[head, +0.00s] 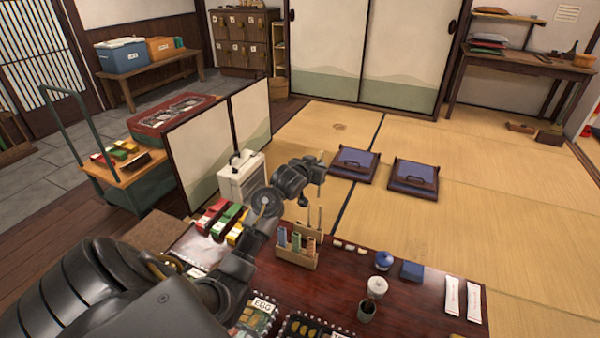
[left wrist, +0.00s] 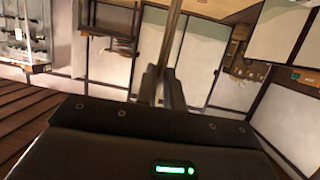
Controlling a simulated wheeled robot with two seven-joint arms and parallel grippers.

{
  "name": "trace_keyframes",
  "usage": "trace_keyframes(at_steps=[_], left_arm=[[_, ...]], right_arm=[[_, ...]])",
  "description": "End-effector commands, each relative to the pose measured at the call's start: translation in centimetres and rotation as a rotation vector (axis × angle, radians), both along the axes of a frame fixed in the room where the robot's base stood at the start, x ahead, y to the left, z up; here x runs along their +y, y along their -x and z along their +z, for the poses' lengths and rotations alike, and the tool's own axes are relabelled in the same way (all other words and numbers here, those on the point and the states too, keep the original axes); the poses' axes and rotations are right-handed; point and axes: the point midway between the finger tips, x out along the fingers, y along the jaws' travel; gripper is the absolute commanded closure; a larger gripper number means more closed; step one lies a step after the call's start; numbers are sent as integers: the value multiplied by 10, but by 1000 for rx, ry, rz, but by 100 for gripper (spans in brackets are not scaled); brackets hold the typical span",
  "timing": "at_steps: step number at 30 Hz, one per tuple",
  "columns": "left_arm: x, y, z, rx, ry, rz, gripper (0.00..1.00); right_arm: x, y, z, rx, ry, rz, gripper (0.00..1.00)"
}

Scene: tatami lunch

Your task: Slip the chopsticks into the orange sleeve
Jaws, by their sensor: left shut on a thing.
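My left gripper (head: 318,173) is above the dark red table, near its far edge. Its fingers (left wrist: 162,88) are shut on the chopsticks (left wrist: 173,40), a thin light shaft running up out of the left wrist view. In the head view the chopsticks are small and hang roughly upright below the fingers. The orange sleeve (head: 310,245) stands at the right end of a wooden holder (head: 296,259), beside a green sleeve (head: 296,241) and a blue sleeve (head: 282,238). The gripper is above and beyond the holder, apart from the orange sleeve. My right gripper is not in view.
A blue-lidded pot (head: 384,260), a dark cup (head: 367,311) and two white packets (head: 473,301) are on the right of the table (head: 420,310). A white box (head: 240,180) stands behind my left arm.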

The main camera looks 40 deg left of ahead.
Motion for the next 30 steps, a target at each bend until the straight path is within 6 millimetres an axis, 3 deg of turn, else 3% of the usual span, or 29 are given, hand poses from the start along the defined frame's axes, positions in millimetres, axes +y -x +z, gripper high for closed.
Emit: trace_keyframes(at_steps=[1,7,15,21,30], left_arm=[[-23,-1,18,-5,-3,-24,100],[-109,12,74,-3,-5,-99,100],[-206,63,130,-9,-3,-179,100],[-243,97,148,-12,0,-211,100],[-255,111,153,-11,1,-220,100]], right_arm=[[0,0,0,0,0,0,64],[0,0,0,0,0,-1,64],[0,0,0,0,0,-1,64],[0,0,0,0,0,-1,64],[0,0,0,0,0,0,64]])
